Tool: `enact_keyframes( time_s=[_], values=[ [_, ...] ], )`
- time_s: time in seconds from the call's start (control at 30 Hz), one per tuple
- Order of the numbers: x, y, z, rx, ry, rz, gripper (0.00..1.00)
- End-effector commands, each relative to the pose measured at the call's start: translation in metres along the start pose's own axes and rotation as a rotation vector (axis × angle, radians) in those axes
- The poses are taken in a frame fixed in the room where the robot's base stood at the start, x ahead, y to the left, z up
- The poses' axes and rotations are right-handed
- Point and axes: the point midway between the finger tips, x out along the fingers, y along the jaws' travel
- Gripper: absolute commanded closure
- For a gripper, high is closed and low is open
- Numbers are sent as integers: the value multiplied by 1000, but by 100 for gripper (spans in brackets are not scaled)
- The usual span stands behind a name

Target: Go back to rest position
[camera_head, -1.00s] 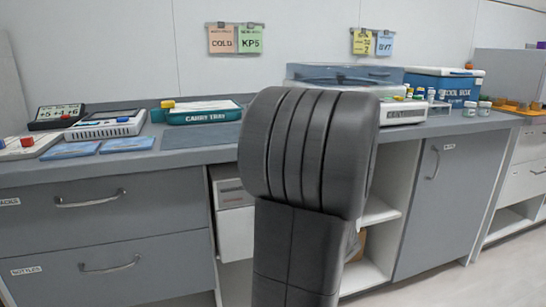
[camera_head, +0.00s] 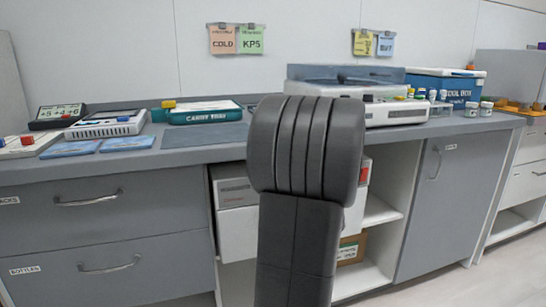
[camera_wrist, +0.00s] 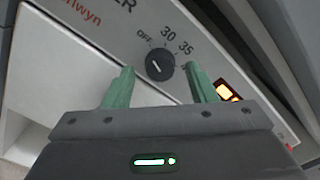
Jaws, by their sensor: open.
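In the wrist view my gripper (camera_wrist: 160,68) is open and empty, its two green fingers apart. A dark round knob (camera_wrist: 160,65) shows between the fingertips on a white panel (camera_wrist: 95,35) with "OFF", "30" and "35" printed around it. The knob's white mark slants to the upper left, toward the OFF side. I cannot tell how far the fingers are from the knob. A lit orange switch (camera_wrist: 226,91) is right of the fingers. In the head view my arm's dark links fill the middle and hide my gripper.
The grey counter (camera_head: 100,168) runs across the view. It bears a carry tray (camera_head: 205,116), a centrifuge (camera_head: 395,113), a cool box (camera_head: 448,88) and several small bottles. Below it are drawers, a cupboard door (camera_head: 436,205) and an open shelf bay with a cardboard box (camera_head: 350,248).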

Motion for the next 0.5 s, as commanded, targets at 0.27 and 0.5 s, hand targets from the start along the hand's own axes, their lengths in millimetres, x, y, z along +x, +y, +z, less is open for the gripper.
enact_keyframes(
  time_s=[0.27, 0.5],
  values=[
    [-42, -3, 1, -5, 4, -3, 48],
    [-88, -3, 0, -5, 4, -3, 48]
  ],
)
